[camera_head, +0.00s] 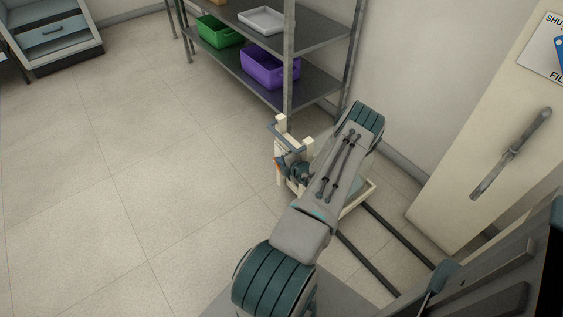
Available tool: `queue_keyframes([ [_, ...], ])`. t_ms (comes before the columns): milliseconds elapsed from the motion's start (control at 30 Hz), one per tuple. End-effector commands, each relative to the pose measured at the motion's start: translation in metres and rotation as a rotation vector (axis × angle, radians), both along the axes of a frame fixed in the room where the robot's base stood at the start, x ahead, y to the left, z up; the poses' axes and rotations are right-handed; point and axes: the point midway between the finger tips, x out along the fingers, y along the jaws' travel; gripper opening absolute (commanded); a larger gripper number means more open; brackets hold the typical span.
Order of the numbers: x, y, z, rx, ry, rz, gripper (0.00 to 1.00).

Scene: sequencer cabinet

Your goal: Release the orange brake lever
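A small bit of orange (278,167), which looks like the brake lever, shows at the left side of a low cream cart (281,124). The cart has upright posts and a grey-blue handle bar. My arm reaches across the picture and hides much of the cart. My gripper (287,168) is at the cart's post, right beside the orange bit. It is small and partly hidden by my own arm, so I cannot tell whether it touches the lever or whether its fingers are open.
Dark floor rails (385,235) run from the cart to the lower right. A cream cabinet panel (470,150) with a grey handle (517,150) stands at right. A metal shelf with green (219,32) and purple (270,68) bins stands behind. Floor at left is clear.

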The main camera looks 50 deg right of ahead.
Motion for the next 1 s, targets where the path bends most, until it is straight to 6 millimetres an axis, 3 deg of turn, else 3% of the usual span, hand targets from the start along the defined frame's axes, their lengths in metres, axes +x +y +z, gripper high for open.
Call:
queue_keyframes([
  [167,-0.012,0.001,0.011,-0.004,-0.005,-0.002,0.0],
  [600,-0.099,0.021,0.051,-0.001,-0.001,-0.005,0.0],
  [800,-0.119,0.027,0.06,0.0,-0.001,-0.002,0.0],
  [1000,-0.123,0.028,0.061,0.0,-0.001,-0.002,0.0],
])
